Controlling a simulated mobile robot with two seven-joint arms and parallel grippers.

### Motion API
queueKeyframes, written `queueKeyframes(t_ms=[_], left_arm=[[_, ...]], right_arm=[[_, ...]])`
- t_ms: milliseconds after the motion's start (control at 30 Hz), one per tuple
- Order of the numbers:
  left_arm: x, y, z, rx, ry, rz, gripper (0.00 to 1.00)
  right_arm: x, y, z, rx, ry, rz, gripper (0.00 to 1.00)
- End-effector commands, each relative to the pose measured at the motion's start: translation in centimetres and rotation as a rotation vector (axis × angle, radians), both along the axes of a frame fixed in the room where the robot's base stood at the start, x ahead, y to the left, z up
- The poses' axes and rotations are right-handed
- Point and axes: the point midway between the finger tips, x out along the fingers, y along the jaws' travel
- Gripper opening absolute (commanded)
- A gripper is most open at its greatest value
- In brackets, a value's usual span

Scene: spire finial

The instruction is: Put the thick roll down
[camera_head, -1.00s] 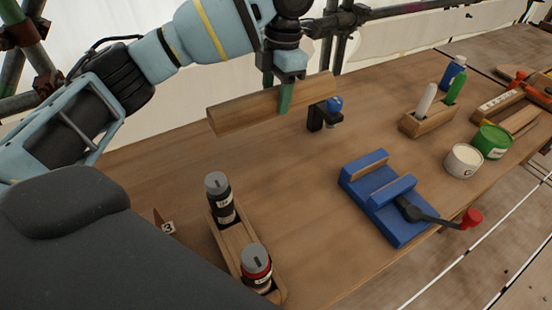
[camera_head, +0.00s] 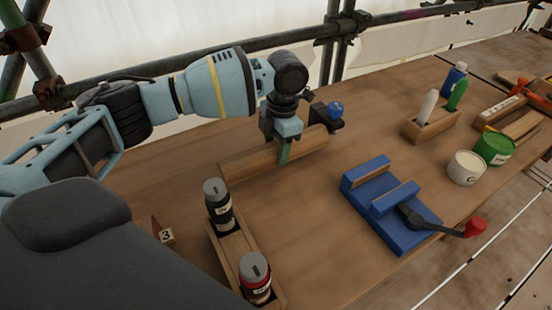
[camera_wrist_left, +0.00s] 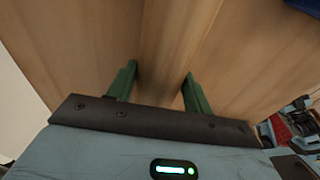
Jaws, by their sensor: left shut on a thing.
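The thick roll is a long wooden bar (camera_head: 250,162), lying lengthwise across the workbench (camera_head: 345,250) on its far left part. My left gripper (camera_head: 284,153) reaches down from above and is shut on the bar near its middle. In the left wrist view the bar (camera_wrist_left: 170,50) runs away between the two green fingers of my left gripper (camera_wrist_left: 157,85). The bar is at or very close to the bench top; I cannot tell whether it touches. My right gripper is not in view.
A black clamp with a blue knob (camera_head: 335,108) stands by the bar's right end. A blue vise (camera_head: 405,236) is to the right. A wooden rack (camera_head: 222,245) with two bottles is in front. Cans and a marker holder (camera_head: 430,130) stand farther right. Bench between rack and vise is clear.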

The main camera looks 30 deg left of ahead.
Motion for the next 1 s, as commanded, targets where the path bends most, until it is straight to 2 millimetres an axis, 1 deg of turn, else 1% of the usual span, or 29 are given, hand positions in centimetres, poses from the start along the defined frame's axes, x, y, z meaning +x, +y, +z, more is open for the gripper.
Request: queueKeyframes(t_ms=[300, 700, 733, 867, 1000], left_arm=[[0.0, 0.0, -4.0, 0.000, 0.002, 0.001, 0.14], [0.0, 0.0, -4.5, 0.001, 0.001, 0.000, 0.14], [-0.1, 0.0, -4.5, 0.001, 0.002, 0.000, 0.54], [0.0, 0.0, -4.5, 0.001, 0.001, 0.000, 0.71], [0.0, 0.0, -4.5, 0.001, 0.001, 0.000, 0.72]], right_arm=[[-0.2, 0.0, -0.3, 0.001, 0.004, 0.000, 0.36], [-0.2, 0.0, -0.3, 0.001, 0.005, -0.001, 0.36], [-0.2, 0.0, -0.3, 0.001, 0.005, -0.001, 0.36], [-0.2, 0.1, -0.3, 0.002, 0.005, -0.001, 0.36], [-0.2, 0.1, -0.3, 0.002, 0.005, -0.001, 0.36]])
